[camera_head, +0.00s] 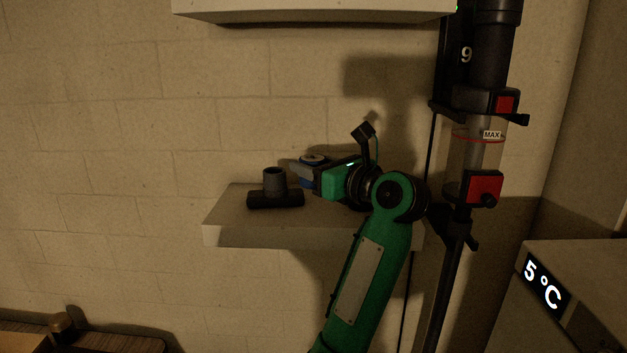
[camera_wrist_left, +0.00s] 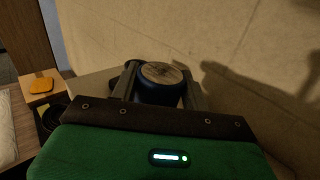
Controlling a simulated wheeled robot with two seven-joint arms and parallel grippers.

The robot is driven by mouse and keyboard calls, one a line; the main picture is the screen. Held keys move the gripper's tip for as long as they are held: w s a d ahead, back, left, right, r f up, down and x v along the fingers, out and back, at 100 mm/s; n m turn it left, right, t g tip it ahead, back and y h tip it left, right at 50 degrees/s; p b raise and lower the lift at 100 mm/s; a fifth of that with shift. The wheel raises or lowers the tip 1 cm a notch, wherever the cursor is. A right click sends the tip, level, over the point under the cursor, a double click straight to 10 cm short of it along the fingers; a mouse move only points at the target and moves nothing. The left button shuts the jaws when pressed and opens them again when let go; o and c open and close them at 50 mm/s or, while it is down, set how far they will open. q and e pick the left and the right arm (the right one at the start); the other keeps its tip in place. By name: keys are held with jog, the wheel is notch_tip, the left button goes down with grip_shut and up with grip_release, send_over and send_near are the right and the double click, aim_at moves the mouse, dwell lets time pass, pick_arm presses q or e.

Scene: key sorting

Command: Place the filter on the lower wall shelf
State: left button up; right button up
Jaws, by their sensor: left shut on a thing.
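The filter, a short blue cylinder with a greyish round top, shows in the head view (camera_head: 312,158) and in the left wrist view (camera_wrist_left: 162,73). My left gripper (camera_head: 303,171) is shut on it, with a finger on each side in the left wrist view (camera_wrist_left: 160,88). The filter is upright or nearly so, at the lower wall shelf (camera_head: 225,216). I cannot tell whether its underside touches the shelf; the gripper hides part of it. My right gripper is in neither view.
A dark nozzle (camera_head: 275,197) lies on the shelf, left of the filter. An upper shelf (camera_head: 310,14) hangs above. A stick vacuum (camera_head: 474,140) stands at the right, near my arm. A box with a 5 °C display (camera_head: 543,284) is at lower right. The shelf's left end is bare.

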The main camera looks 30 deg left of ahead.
pick_arm(q)
jog(key=shift+f+p, duration=0.45)
jog(key=shift+f, duration=1.45)
jog(key=shift+s+d, duration=0.1)
jog(key=shift+d, duration=0.05)
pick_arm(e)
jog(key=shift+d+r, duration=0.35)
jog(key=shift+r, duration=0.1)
pick_arm(q)
jog(key=o, duration=0.8)
jog(key=shift+f, duration=0.1)
jog(key=shift+o, duration=0.9)
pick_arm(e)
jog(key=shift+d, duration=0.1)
pick_arm(q)
jog(key=b+v, duration=0.4)
jog(key=v, duration=0.8)
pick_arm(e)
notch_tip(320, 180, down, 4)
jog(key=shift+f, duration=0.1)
